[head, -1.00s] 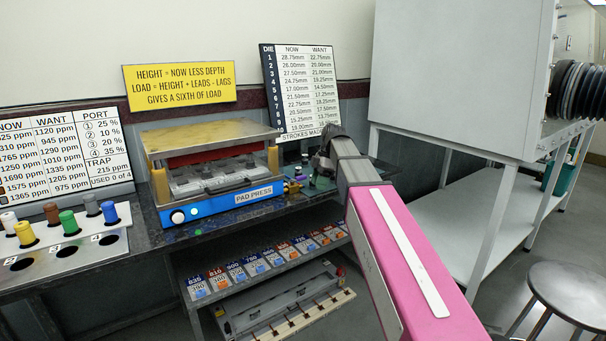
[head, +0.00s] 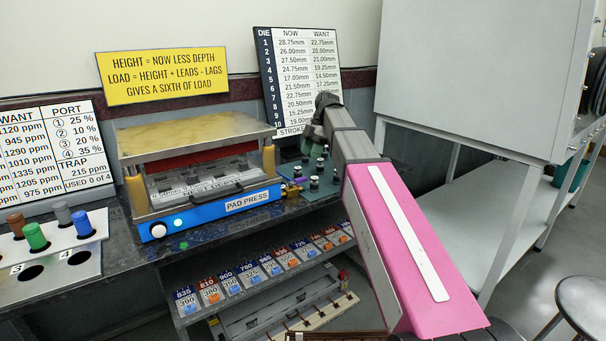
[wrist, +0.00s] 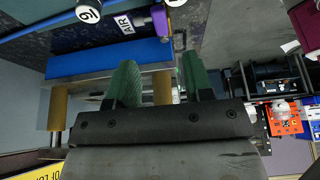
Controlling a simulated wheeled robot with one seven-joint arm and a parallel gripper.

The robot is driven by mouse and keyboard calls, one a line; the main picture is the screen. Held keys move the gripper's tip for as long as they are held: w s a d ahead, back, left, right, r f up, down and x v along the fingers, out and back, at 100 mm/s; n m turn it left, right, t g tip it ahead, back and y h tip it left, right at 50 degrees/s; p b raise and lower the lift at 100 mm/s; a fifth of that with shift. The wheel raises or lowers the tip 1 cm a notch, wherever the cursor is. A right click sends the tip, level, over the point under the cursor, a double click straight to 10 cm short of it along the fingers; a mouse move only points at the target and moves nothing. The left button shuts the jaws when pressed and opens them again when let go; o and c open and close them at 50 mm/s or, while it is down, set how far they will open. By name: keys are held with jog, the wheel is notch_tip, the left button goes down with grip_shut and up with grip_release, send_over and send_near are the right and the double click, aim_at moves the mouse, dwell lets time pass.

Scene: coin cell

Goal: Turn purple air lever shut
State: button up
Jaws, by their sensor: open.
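The purple air lever (wrist: 159,17) shows at the top of the wrist view, beside a white AIR label (wrist: 125,24) and a brass fitting. In the head view the lever (head: 291,189) is a small purple spot at the right end of the pad press (head: 205,185). My gripper (wrist: 158,72) is open, with its two green fingers apart and nothing seen between them. The lever lies beyond the fingertips, with no contact visible. In the head view my gripper (head: 313,138) is above the bench, right of the press and partly hidden by my wrist.
Dark-capped posts (head: 315,180) stand on a green board right of the press. A numbered knob (wrist: 88,11) is near the lever in the wrist view. A shelf with labelled cards (head: 240,280) lies below. A large grey cabinet (head: 475,75) stands at the right.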

aim_at(302, 178)
jog(key=x, duration=0.9)
jog(key=shift+f, duration=0.1)
grip_shut()
